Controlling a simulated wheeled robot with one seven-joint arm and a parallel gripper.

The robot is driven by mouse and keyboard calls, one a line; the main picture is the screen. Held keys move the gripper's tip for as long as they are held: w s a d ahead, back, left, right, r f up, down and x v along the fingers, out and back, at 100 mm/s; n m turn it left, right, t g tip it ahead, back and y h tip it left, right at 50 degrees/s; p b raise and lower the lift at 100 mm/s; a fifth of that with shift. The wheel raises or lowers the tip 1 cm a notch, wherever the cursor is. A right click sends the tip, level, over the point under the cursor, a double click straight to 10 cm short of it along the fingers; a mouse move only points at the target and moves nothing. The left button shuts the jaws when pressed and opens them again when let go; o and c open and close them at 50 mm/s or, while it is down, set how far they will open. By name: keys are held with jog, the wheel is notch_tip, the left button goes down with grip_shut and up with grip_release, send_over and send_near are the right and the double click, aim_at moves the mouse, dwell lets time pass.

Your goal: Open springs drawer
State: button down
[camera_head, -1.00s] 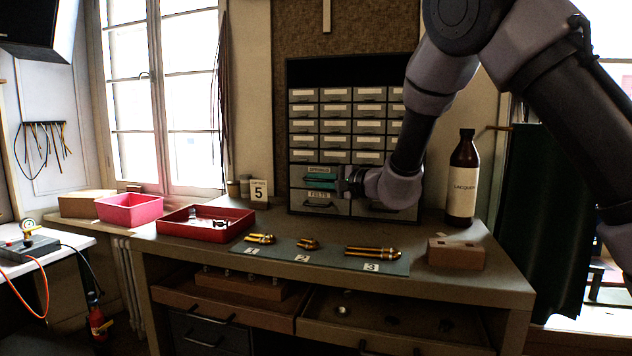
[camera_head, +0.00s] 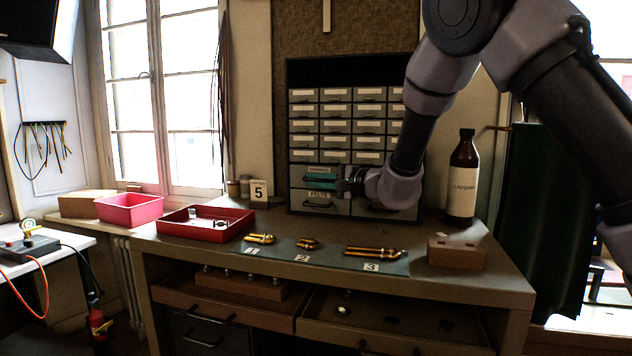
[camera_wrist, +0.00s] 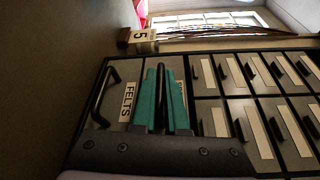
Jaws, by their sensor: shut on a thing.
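The springs drawer (camera_head: 319,169) is in the lower left of the grey cabinet, with its label just above my fingers. My gripper (camera_head: 322,183) reaches it from the right, its teal fingers at the drawer front. In the wrist view my gripper (camera_wrist: 162,84) is shut on the drawer's handle, which is mostly hidden between the fingers. Part of the springs label shows beside the right finger. The drawer looks flush with its neighbours; a small gap cannot be told. The felts drawer (camera_head: 319,197) is directly below, its dark bar handle (camera_wrist: 103,97) clear in the wrist view.
Several small labelled drawers (camera_head: 369,125) fill the cabinet above. A lacquer bottle (camera_head: 463,178) stands right of my arm. A red tray (camera_head: 178,231), a number 5 card (camera_head: 259,191), a mat with brass parts (camera_head: 340,259) and a wooden block (camera_head: 456,253) are on the bench.

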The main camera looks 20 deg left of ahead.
jog(key=s, duration=0.9)
jog(key=shift+s, duration=0.15)
jog(key=c, duration=0.9)
grip_release()
jog(key=shift+c, duration=0.2)
jog(key=shift+d, duration=0.1)
jog(key=v, duration=1)
jog(key=shift+d, duration=0.25)
